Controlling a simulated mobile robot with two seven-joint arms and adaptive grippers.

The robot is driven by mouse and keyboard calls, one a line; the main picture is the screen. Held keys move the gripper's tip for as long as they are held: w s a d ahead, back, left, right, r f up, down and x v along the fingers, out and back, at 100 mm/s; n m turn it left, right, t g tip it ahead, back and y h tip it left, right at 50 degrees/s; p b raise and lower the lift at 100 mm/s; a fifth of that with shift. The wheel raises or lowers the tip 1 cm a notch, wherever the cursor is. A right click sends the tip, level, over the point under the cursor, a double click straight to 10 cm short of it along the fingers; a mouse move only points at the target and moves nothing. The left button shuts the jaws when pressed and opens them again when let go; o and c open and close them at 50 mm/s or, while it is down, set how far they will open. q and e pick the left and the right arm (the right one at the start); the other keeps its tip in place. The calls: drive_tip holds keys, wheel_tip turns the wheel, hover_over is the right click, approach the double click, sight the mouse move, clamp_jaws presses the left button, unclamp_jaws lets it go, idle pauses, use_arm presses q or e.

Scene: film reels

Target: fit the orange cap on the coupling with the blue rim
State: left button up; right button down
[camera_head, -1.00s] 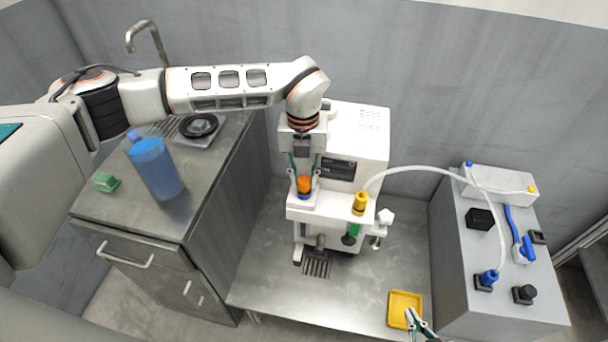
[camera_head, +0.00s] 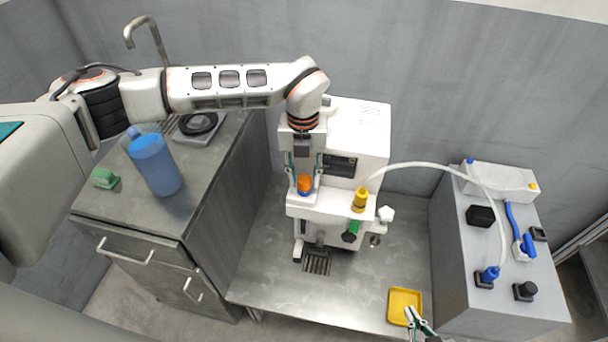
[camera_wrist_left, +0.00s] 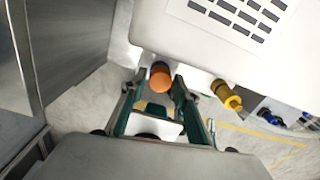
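The orange cap (camera_head: 304,183) sits upright at the front of the white machine, directly above a blue rim (camera_head: 304,194), and appears to rest on it. The coupling below the rim is mostly hidden. My left gripper (camera_head: 304,178) points down, one finger on each side of the cap. In the left wrist view the orange cap (camera_wrist_left: 160,78) lies between the spread fingertips, with small gaps beside it, so the left gripper (camera_wrist_left: 160,84) looks open. My right gripper (camera_head: 415,317) is partly in view at the lower edge, by the yellow tray; its opening is unclear.
The yellow tray (camera_head: 393,306) lies on the metal table. A blue bottle (camera_head: 155,165) stands on the left counter. A grey block with blue fittings stands right.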

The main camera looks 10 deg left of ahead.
sight(304, 179)
use_arm(q)
drive_tip(key=shift+r+p, duration=1.95)
drive_tip(key=shift+r, duration=1.05)
drive_tip(key=shift+r+p, duration=0.7)
drive_tip(key=shift+r, duration=0.45)
wheel_tip(304, 179, up, 3)
drive_tip(key=shift+f+p, duration=0.15)
drive_tip(key=shift+p, duration=0.55)
